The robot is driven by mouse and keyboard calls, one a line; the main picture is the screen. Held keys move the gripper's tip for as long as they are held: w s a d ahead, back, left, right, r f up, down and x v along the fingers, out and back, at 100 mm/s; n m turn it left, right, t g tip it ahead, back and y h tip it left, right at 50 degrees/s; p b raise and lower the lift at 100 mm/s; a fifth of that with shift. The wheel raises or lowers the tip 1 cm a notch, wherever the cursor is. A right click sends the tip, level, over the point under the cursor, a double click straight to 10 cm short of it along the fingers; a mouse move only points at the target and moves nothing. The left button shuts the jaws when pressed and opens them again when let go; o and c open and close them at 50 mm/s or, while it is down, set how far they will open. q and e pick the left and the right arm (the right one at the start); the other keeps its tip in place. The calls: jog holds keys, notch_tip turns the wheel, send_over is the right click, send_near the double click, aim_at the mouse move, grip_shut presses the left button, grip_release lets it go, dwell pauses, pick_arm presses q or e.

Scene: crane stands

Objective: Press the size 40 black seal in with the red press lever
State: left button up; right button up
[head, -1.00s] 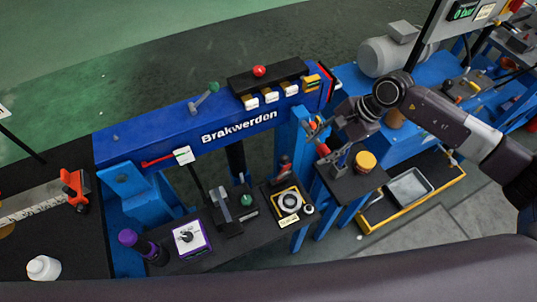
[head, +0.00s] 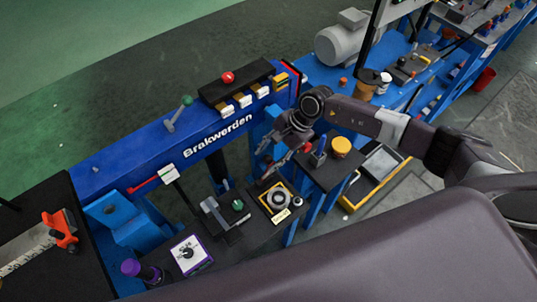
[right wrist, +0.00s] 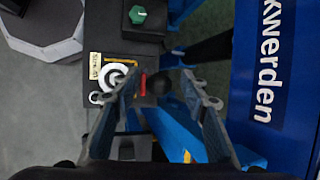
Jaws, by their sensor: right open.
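My right gripper (head: 268,163) is open over the black bench by the blue press frame. In the right wrist view its fingers (right wrist: 160,80) stand either side of a black ball knob (right wrist: 160,86), apparently the end of a lever with a short red part (right wrist: 143,85). Contact cannot be told. The lever is mostly hidden behind the gripper in the head view. Beside it is a yellow-framed fixture (head: 264,189) with a pale ring (head: 280,198), also in the right wrist view (right wrist: 113,74). A black seal cannot be made out clearly. My left gripper is not in view.
A blue beam marked Brakwerden (head: 218,135) runs behind the bench. A box with a green knob (head: 237,205) and a purple-edged dial box (head: 190,253) stand left of the fixture. A yellow-topped pot (head: 341,147) stands to the right.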

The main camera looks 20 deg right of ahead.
jog(key=shift+d+f, duration=0.1)
jog(key=shift+d, duration=0.15)
jog(key=shift+c, duration=0.7)
jog(key=shift+a, duration=0.15)
grip_shut()
jog(key=shift+s, duration=0.15)
